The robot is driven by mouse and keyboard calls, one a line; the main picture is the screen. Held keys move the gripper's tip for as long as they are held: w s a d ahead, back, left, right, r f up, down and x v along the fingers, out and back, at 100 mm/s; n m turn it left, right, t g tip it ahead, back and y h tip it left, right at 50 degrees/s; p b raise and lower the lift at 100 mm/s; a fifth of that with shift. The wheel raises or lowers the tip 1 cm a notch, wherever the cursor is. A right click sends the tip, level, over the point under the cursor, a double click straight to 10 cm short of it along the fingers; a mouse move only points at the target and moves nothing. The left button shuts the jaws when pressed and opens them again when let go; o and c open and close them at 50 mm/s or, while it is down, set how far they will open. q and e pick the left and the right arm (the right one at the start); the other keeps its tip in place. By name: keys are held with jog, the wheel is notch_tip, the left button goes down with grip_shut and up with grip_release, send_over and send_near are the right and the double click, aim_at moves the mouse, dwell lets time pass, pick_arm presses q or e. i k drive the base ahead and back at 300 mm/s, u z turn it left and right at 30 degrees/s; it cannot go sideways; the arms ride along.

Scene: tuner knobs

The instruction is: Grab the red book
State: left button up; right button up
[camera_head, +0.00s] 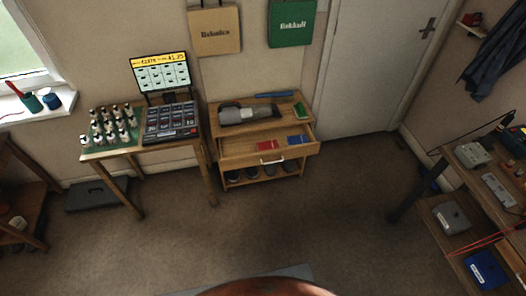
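The red book (267,146) is a small flat red item lying in the open drawer (235,161) of the wooden cabinet against the back wall. A blue item (298,140) of similar size lies to its right in the same drawer. Neither of my grippers is in view, so nothing shows between them and the book.
The cabinet top holds a grey device, a blue bar (274,95) and a green item (300,110). A table with bottles and a keypad (171,122) stands to its left. A cluttered workbench (450,152) is at right. The floor (270,222) before the cabinet is clear.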

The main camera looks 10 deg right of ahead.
aim_at(264, 146)
jog(key=u, duration=0.7)
jog(key=i, duration=0.9)
jog(key=u, duration=0.7)
jog(key=i, duration=1)
jog(key=z, duration=0.6)
jog(key=i, duration=0.75)
jog(key=z, duration=0.85)
